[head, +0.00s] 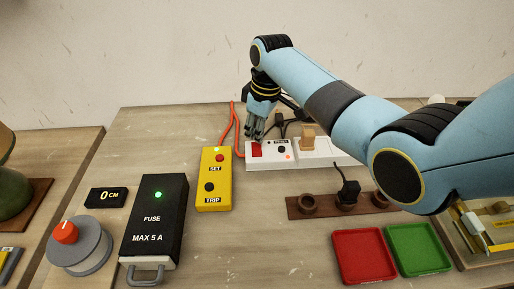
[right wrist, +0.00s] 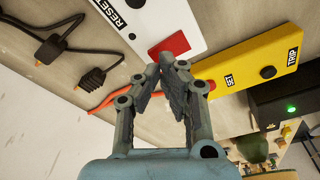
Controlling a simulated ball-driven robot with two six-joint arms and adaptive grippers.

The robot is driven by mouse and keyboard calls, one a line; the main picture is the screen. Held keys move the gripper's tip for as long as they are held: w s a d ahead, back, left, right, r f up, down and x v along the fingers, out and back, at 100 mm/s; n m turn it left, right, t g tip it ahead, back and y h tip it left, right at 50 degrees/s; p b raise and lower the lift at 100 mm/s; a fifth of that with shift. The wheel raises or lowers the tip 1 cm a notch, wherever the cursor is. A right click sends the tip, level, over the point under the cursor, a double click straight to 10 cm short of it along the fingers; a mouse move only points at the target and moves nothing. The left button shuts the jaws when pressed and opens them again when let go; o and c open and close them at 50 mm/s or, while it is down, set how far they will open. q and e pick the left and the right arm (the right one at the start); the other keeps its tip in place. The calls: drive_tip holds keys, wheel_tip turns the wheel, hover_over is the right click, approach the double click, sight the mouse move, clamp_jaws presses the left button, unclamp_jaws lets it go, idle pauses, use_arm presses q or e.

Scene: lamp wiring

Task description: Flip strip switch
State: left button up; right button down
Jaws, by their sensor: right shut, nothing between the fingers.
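My right gripper (head: 253,138) is shut and empty, pointing down at the red switch. In the right wrist view the closed fingertips (right wrist: 167,62) are beside the red switch (right wrist: 171,46) on the strip (right wrist: 180,18); I cannot tell whether they touch it. My left gripper is not in view.
A black fuse box (head: 155,220), grey dial (head: 80,248), brown socket board (head: 325,207), red tray (head: 363,257) and green tray (head: 418,249) stand nearer.

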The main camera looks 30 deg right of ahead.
sight(257, 144)
drive_tip(key=shift+s+f+b, duration=0.1)
drive_tip(key=shift+f+b, duration=0.45)
drive_tip(key=shift+f, duration=0.5)
idle(0.4)
drive_tip(key=shift+r+p, duration=0.95)
drive_tip(key=shift+p, duration=0.1)
wheel_tip(257, 144, up, 3)
drive_tip(key=p, duration=0.3)
drive_tip(key=shift+r+p, duration=0.15)
drive_tip(key=shift+p, duration=0.2)
drive_tip(key=shift+r+p, duration=0.55)
drive_tip(key=shift+r, duration=0.4)
drive_tip(key=shift+f, duration=0.1)
